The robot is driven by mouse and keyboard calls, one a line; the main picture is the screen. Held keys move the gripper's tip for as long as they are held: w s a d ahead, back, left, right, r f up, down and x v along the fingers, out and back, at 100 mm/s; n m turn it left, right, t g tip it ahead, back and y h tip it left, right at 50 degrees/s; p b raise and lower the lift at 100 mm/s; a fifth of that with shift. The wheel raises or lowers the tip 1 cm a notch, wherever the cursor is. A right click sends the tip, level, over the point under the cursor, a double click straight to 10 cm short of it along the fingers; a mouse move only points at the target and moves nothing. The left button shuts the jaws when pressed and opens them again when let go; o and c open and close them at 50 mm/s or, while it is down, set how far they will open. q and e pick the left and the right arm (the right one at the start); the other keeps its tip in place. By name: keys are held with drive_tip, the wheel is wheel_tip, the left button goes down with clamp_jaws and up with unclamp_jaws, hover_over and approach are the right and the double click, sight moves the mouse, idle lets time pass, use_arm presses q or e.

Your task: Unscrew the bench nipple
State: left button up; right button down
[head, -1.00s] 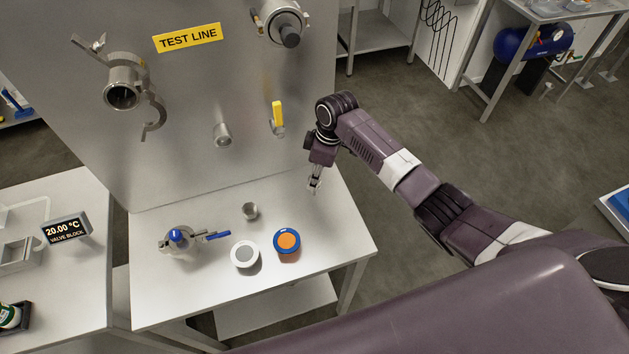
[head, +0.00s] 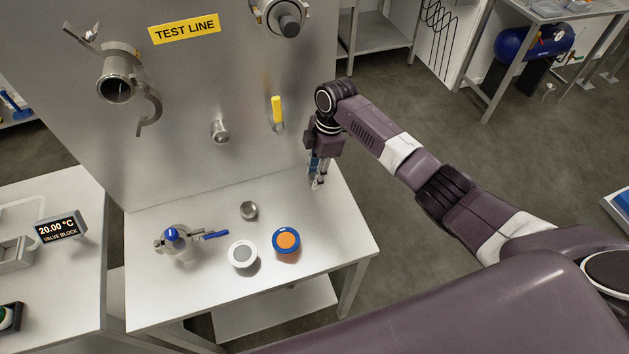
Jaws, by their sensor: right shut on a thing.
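My right gripper (head: 318,184) points down at the back right corner of the white bench (head: 310,245). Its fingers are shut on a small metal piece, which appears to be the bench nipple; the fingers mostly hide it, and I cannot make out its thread. My left gripper is not in view.
A steel panel labelled TEST LINE (head: 184,30) rises behind the bench, with a pipe stub (head: 220,131) and a yellow-handled valve (head: 277,110) near my right wrist. On the bench are a blue-handled valve (head: 176,241), a small metal fitting (head: 249,211), a white-rimmed disc (head: 242,254) and a blue-orange disc (head: 286,242).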

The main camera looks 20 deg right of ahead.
drive_tip(key=n+b, duration=0.2)
drive_tip(key=n, duration=0.1)
drive_tip(key=shift+f+g, duration=0.2)
drive_tip(key=shift+g, duration=0.1)
drive_tip(key=shift+r+n+b, duration=0.1)
drive_tip(key=shift+n+b, duration=0.4)
drive_tip(key=shift+n, duration=0.3)
drive_tip(key=shift+r+n, duration=0.1)
drive_tip(key=shift+n, duration=0.2)
drive_tip(key=shift+f+n+g+b, duration=0.2)
drive_tip(key=shift+n+g+b, duration=0.1)
drive_tip(key=shift+n+b, duration=0.75)
drive_tip(key=n+b, duration=0.1)
drive_tip(key=n, duration=0.1)
drive_tip(key=shift+r+n+h, duration=0.15)
drive_tip(key=shift+n+h, duration=0.2)
drive_tip(key=shift+h, duration=0.05)
drive_tip(key=shift+r, duration=0.1)
